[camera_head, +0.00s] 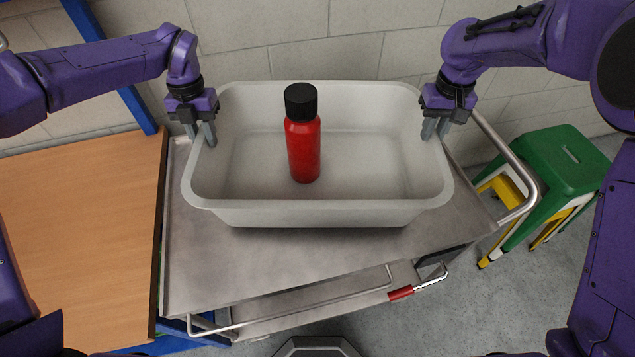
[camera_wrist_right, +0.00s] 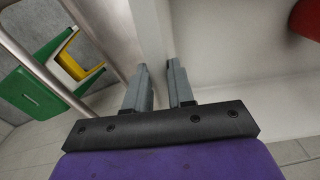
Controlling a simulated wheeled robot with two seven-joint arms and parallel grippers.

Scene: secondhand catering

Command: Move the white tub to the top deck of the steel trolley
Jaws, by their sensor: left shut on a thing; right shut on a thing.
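The white tub (camera_head: 330,212) is over the top deck of the steel trolley (camera_head: 260,265), looking level. I cannot tell whether its base touches the deck or is slightly above it. A red bottle with a black cap (camera_head: 303,150) stands upright inside the tub. My left gripper (camera_head: 205,134) is shut on the tub's left rim. My right gripper (camera_head: 435,130) is shut on the right rim; in the right wrist view my right gripper (camera_wrist_right: 161,84) has the tub wall (camera_wrist_right: 152,45) between its fingers.
A wooden-topped table (camera_head: 75,225) adjoins the trolley's left side. A green stool (camera_head: 565,160) with yellow and white parts stands to the right. The trolley's tubular handle (camera_head: 515,160) is at its right end. A block wall (camera_head: 290,40) is behind. The deck's front strip is bare.

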